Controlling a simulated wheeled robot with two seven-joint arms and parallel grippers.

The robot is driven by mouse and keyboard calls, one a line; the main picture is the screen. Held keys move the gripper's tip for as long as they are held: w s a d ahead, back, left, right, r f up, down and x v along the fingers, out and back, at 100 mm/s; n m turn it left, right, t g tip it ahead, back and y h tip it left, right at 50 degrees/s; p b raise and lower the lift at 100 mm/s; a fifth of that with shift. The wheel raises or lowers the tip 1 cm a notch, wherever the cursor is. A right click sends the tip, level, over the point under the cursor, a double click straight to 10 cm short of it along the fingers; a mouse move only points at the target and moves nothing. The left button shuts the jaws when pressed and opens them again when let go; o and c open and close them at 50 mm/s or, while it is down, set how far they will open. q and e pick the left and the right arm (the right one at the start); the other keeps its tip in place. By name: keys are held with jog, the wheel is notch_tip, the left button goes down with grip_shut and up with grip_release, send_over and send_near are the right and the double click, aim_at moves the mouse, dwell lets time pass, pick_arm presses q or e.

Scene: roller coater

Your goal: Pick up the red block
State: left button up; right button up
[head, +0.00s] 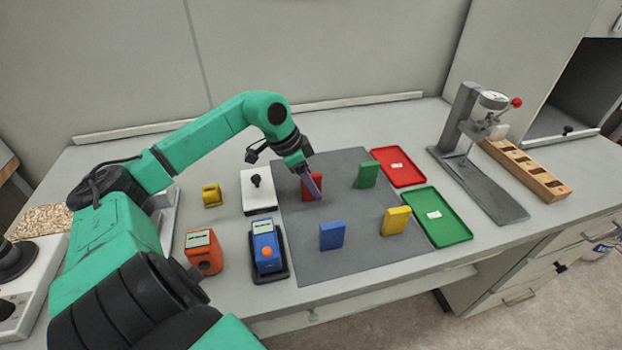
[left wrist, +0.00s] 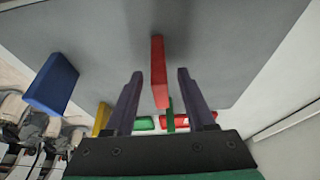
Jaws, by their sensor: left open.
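The red block (head: 314,187) stands upright on the dark grey mat (head: 358,250), near its back left. My left gripper (head: 309,180) is at the red block and partly hides it in the head view. In the left wrist view the open fingers (left wrist: 157,95) lie on either side of the red block (left wrist: 158,70), with a gap on both sides. The gripper holds nothing. My right gripper is in neither view.
A green block (head: 367,174), a blue block (head: 332,235) and a yellow block (head: 396,220) stand on the mat. A red tray (head: 388,153) and a green tray (head: 455,232) lie to the right. A white plate with a black knob (head: 257,200) is left of the mat.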

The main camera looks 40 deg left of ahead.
pick_arm(q)
jog(key=shift+w+f, duration=0.15)
jog(key=shift+f, duration=0.05)
grip_shut()
jog(key=shift+r, duration=0.1)
